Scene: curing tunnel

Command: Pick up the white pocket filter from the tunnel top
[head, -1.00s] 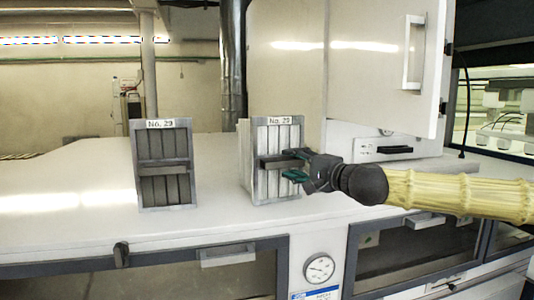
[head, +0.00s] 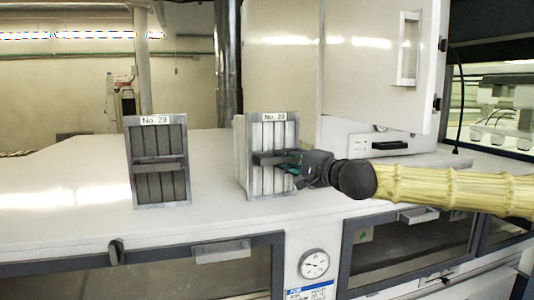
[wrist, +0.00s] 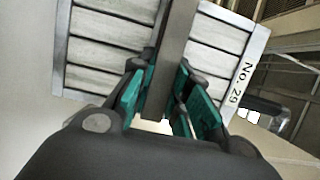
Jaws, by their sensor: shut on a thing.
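The white pocket filter (head: 281,132), with pale pleats in a grey frame and a "No. 29" label, stands upright on the white tunnel top (head: 80,172). My gripper (head: 279,164) reaches in from the right and is shut on the filter's grey cross bar. In the wrist view the teal finger pads (wrist: 165,72) lie on both sides of that bar, with the white pleats (wrist: 110,50) beyond. I see no clear gap between the filter's base and the top.
A similar filter with darker grey pleats (head: 157,138), also labelled "No. 29", stands to the left. A white cabinet (head: 370,60) rises behind my arm. A dial gauge (head: 314,264) sits on the front face. The far left of the top is clear.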

